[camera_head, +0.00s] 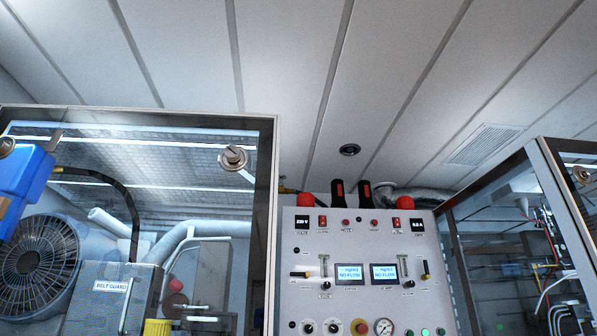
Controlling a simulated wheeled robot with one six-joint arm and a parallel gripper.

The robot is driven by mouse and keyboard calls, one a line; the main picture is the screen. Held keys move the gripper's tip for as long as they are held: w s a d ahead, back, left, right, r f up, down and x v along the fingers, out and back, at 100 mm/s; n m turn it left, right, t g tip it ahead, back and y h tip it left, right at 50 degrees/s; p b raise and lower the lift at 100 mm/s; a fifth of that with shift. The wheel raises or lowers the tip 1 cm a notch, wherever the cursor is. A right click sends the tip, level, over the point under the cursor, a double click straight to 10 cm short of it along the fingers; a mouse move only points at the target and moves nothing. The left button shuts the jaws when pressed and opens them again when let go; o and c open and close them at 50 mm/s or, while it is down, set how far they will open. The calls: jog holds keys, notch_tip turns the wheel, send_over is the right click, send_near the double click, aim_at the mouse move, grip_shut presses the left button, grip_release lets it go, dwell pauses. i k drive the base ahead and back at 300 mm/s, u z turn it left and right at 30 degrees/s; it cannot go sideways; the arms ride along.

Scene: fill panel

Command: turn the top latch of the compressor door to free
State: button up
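The compressor door (272,215) is a framed clear panel at the left; a fan and pipes show through it. It looks shut. A round metal latch knob (233,158) sits near its upper right corner, with a slot and a short tongue slanting down to the right. A second round latch (7,147) is partly cut off at the left edge. I cannot tell from the labels which one is the top latch. My gripper does not show in this view.
A bright blue block (28,178) is at the left edge; I cannot tell whether it is inside the panel. A control panel (365,240) with red lamps and two displays stands right of the door. Another glazed cabinet (550,165) is at the right. The ceiling fills the top.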

aim_at(233, 157)
jog(key=z, duration=0.05)
jog(key=k, duration=0.7)
jog(key=u, duration=0.8)
jog(key=i, duration=0.5)
jog(key=z, duration=0.05)
